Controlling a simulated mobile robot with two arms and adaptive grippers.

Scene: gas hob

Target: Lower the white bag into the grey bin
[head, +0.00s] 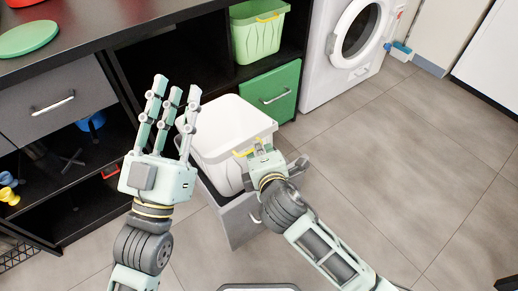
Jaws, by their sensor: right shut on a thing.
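The white bag (233,112), boxy and open-topped, stands in and above the grey bin (238,217), a pulled-out container below the counter. The bag's lower part is hidden by the bin and my arms; I cannot tell how deep it sits. My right gripper (258,150) is at the bag's near right rim, shut on the bag at a yellow strip. My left gripper (176,92) is open, its fingers spread and pointing away from me, at the bag's left side. I cannot tell whether its nearest finger touches the bag.
A black counter with open shelves and a grey drawer (55,100) lies at the left. A green drawer front (272,92) and a green basket (257,38) are behind the bin. A white washing machine (340,70) stands at the back. The tiled floor at the right is clear.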

